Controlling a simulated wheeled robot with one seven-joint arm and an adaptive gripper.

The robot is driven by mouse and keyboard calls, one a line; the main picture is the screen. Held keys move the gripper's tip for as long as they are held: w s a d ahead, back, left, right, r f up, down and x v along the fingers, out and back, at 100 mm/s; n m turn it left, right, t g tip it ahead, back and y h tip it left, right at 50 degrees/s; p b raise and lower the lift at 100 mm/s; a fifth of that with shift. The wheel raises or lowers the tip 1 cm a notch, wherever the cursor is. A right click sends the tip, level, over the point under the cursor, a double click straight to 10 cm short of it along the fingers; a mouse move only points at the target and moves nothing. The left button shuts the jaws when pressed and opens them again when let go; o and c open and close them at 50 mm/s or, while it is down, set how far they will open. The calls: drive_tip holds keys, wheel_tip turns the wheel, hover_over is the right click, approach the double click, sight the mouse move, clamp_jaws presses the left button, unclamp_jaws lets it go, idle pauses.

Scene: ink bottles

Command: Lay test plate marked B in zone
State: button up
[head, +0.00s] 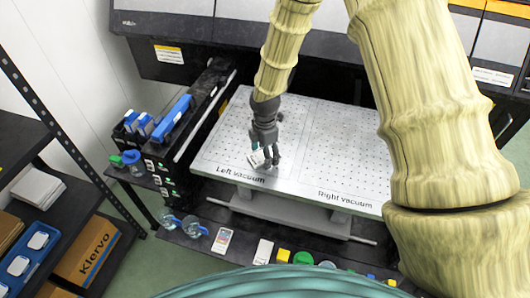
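My gripper (266,155) is dark grey and points down over the left half of the perforated bed (222,160), near its front edge. That half is marked "Left vacuum"; the other half is marked "Right vacuum". A small white plate (256,159) with a dark mark shows at the fingertips, just behind the "Left vacuum" lettering. The mark is too small to read as a letter. The fingers partly cover the plate. I cannot tell whether they grip it or whether it rests on the bed.
A dark shelf with a stack of white sheets (37,187), a blue tray (22,262) and a Klervo carton (88,253) stands at left. Blue items (172,117) sit beside the bed. Small items, including a white card (263,251), line the front ledge. The bed's right half looks clear.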

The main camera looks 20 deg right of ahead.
wheel_tip(320, 180, up, 12)
drive_tip(key=b, duration=0.3)
drive_tip(key=shift+r+b, duration=0.15)
drive_tip(key=shift+b, duration=0.15)
idle(0.4)
